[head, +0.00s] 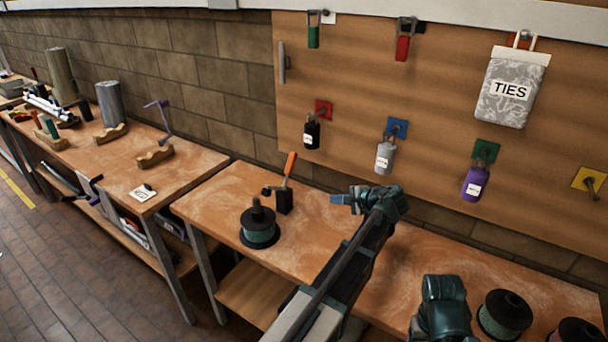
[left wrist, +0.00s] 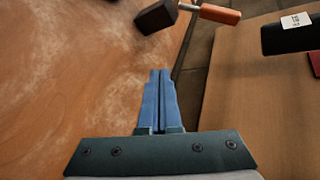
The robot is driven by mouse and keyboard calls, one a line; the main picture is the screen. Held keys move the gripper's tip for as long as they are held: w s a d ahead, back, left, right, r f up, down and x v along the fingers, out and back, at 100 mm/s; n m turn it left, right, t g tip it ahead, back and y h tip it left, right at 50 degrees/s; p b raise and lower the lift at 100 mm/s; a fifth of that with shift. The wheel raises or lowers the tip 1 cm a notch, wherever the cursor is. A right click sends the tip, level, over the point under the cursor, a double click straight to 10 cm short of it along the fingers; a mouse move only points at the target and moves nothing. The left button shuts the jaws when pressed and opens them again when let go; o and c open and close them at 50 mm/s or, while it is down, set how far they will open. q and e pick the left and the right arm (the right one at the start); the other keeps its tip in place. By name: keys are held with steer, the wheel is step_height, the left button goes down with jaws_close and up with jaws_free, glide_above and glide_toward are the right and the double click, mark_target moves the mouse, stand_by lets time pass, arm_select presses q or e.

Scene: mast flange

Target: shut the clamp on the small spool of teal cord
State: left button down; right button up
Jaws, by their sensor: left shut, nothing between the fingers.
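The small spool of teal cord (head: 259,236) stands upright on the bench, with a dark flange and a dark knob on top. Beside it, at its back right, is the clamp, with a black block (head: 285,201) and a lever whose orange handle (head: 290,163) stands up, tilted. A small dark pad (head: 267,190) is at its left, apart from the spool. My left gripper (head: 335,198) is shut and empty, right of the clamp and apart from it. In the left wrist view its fingers (left wrist: 158,98) are together, below the orange handle (left wrist: 219,14). My right gripper's fingers are not visible.
A larger spool (head: 505,315) and another (head: 578,332) stand at the bench's right end. Padlocks, including a purple one (head: 475,184), and a TIES bag (head: 512,90) hang on the wooden board (head: 345,80) behind.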

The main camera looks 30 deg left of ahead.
arm_select(q)
steer(key=w+a+m+t+y+b, duration=0.1)
steer(key=w+a+y+b, duration=0.1)
steer(key=w+a, duration=0.5)
steer(key=w+a+m+y+b, duration=0.25)
steer(key=w+a, duration=0.25)
steer(key=a, duration=0.5)
steer(key=shift+n+h, duration=0.35)
steer(key=shift+h, duration=0.1)
steer(key=s+r+p, duration=0.2)
steer(key=s+r, duration=0.1)
steer(key=shift+s+a, duration=0.2)
steer(key=shift+s, duration=0.05)
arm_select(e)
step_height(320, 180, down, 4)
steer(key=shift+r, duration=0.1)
arm_select(q)
steer(key=shift+s, duration=0.1)
